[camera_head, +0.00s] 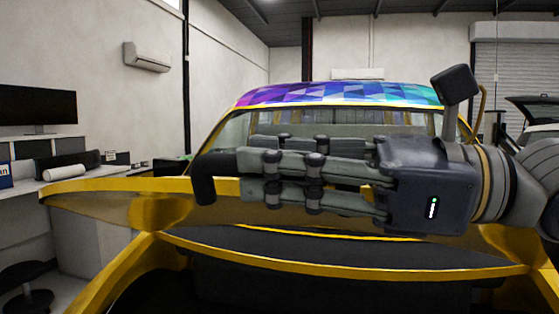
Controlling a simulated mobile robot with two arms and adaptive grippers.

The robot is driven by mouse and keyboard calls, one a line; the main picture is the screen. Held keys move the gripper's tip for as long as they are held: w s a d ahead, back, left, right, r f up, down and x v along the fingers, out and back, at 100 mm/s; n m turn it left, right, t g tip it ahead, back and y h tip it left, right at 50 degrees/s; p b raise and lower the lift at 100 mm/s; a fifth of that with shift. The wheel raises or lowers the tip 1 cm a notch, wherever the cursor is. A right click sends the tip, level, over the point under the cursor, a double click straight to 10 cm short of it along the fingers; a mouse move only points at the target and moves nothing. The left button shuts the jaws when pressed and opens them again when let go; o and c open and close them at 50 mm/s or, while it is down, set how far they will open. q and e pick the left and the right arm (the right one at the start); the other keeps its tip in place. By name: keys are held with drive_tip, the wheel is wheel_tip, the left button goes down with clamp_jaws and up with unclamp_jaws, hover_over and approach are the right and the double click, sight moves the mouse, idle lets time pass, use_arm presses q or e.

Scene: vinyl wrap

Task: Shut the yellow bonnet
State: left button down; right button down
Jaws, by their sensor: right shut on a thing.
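The yellow bonnet (110,186) is partly raised, seen almost edge-on at about my camera's height. Its front edge runs from the far left to behind my right gripper, and part of its underside shows below that edge. My right gripper (204,178) reaches in from the right, its long fingers pointing left across the middle of the view. It is shut on the bonnet's edge, which passes between its fingers. The gripper hides much of the bonnet's middle and right. Below the bonnet is the open front bay with its yellow frame (330,266). My left gripper is not in view.
The car's windscreen and its purple-to-teal patterned roof (335,95) are behind the bonnet. At the left are a bench with a dark monitor (38,106), a white roll (63,172) and a dark stool (25,285). Another car (535,112) stands at the far right.

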drive_tip(key=s+a+f+b, duration=0.1)
drive_tip(key=s+f+b, duration=0.2)
drive_tip(key=f, duration=0.5)
drive_tip(key=shift+s+a+n+b, duration=0.15)
drive_tip(key=shift+s+n+b, duration=0.2)
drive_tip(key=shift+b, duration=0.35)
drive_tip(key=c, duration=1.5)
unclamp_jaws()
drive_tip(key=shift+r, duration=0.25)
drive_tip(key=shift+w, duration=0.2)
drive_tip(key=shift+r, duration=0.1)
